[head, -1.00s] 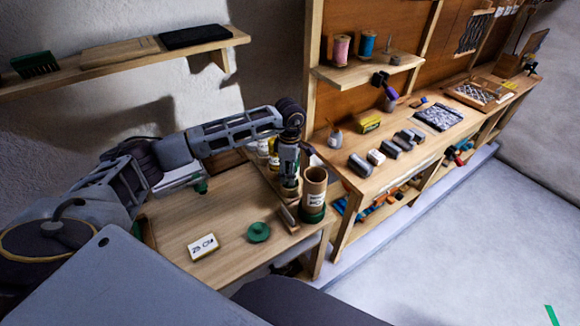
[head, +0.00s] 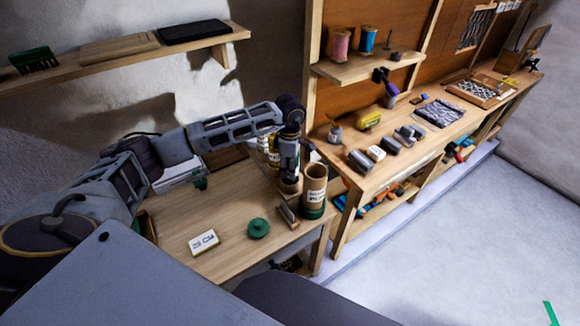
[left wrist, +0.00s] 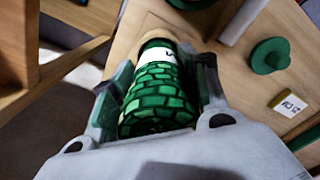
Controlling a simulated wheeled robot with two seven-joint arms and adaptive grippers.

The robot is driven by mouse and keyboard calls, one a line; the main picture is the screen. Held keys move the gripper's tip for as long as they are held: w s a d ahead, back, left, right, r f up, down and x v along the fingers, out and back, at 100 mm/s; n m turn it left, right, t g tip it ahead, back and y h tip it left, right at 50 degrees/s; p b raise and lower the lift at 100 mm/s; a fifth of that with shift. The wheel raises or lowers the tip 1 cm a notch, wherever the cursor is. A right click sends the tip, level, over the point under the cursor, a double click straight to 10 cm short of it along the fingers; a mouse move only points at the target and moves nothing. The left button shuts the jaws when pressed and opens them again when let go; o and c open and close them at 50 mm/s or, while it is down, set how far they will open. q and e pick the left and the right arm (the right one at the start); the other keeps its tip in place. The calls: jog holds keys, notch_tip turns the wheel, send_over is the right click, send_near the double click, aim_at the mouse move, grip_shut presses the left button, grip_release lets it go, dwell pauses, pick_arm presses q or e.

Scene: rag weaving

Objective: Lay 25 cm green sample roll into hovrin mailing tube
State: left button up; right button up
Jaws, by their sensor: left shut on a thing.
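My left gripper (head: 289,176) points down over the small table and is shut on a green brick-patterned roll (left wrist: 158,98) with a white label band. In the left wrist view the roll lies between the two fingers, and its far end is at a tan round rim (left wrist: 150,20); I cannot tell whether it is inside that rim. The cardboard mailing tube (head: 313,187), with a white label and a green base, stands upright and open at the top, just right of the gripper. A green round lid with a knob (head: 258,229) lies on the table; it also shows in the left wrist view (left wrist: 270,55).
A "25 CM" card (head: 204,242) lies on the table (head: 235,208) at the front left. A wooden block (head: 288,215) stands beside the tube. Jars (head: 268,150) stand behind the gripper. A workbench (head: 345,145) with grey rolls is on the right. The front table middle is clear.

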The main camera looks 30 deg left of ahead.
pick_arm(q)
jog(key=shift+r+p, duration=0.6)
jog(key=shift+r, duration=1.05)
dwell(0.7)
jog(key=shift+r+p, duration=1.15)
jog(key=shift+r, duration=1.25)
jog(key=shift+r, duration=0.1)
jog(key=shift+w+r, duration=0.15)
jog(key=shift+r, duration=0.1)
jog(key=w+d+r+m+p, duration=0.1)
jog(key=w+d+r+p, duration=0.1)
jog(key=r, duration=0.7)
jog(key=w+d+r+p, duration=0.2)
jog(key=r+p, duration=0.1)
jog(key=r, duration=0.5)
jog(key=s+d+m+p, duration=0.1)
jog(key=s+d+m, duration=0.3)
jog(key=s, duration=0.5)
jog(key=d, duration=0.2)
jog(key=shift+d+m, duration=0.35)
jog(key=shift+m, duration=0.05)
